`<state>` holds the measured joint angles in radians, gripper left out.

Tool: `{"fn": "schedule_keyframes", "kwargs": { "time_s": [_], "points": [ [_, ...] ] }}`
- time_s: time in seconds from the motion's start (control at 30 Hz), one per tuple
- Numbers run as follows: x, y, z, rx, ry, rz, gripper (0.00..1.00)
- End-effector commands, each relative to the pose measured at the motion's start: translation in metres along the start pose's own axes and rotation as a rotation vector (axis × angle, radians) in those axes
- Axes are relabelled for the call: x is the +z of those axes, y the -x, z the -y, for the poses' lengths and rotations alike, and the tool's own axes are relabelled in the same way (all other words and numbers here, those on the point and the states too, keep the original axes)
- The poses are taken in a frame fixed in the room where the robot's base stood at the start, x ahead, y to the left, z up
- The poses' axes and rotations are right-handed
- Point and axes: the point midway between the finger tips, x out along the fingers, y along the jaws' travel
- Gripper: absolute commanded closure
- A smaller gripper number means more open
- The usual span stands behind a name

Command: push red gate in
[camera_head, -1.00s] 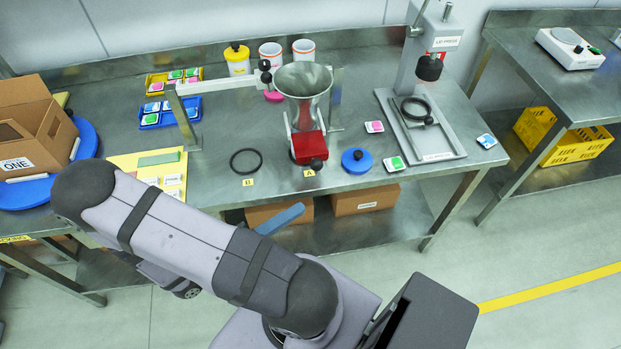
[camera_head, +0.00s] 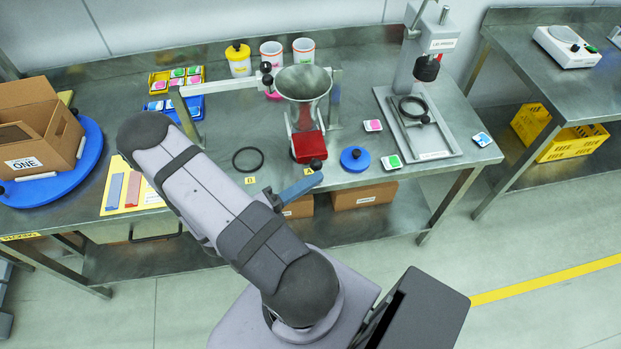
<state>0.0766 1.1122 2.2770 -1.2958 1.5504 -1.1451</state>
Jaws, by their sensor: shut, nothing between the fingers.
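The red gate (camera_head: 307,147) sits below the metal funnel (camera_head: 303,84) at the front of the dosing stand. Its black knob (camera_head: 316,165) sticks out toward the front edge of the bench. My gripper (camera_head: 319,178) shows as a blue-grey bar, its fingers shut and empty. Its tip is just in front of and below the knob in the picture; I cannot tell whether they touch. My forearm hides the rest of the wrist.
A blue lid (camera_head: 356,159) lies right of the gate, and a black ring (camera_head: 248,159) lies to its left. A lid press (camera_head: 425,120) stands farther right. Cartons (camera_head: 364,196) sit on the shelf below.

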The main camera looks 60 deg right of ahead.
Motion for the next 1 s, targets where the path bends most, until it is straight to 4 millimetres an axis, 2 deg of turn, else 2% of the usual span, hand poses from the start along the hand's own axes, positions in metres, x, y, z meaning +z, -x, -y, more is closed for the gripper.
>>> {"fn": "schedule_keyframes", "kwargs": {
  "time_s": [0.37,0.7,0.8,1.0],
  "points": [
    [0.005,-0.002,-0.002,0.002,-0.003,-0.003,1.0],
    [0.067,-0.032,-0.016,0.001,-0.004,-0.003,1.0],
    [0.075,-0.036,-0.016,0.0,-0.001,-0.001,1.0],
    [0.079,-0.036,-0.016,-0.001,-0.004,0.006,1.0]
  ]
}}
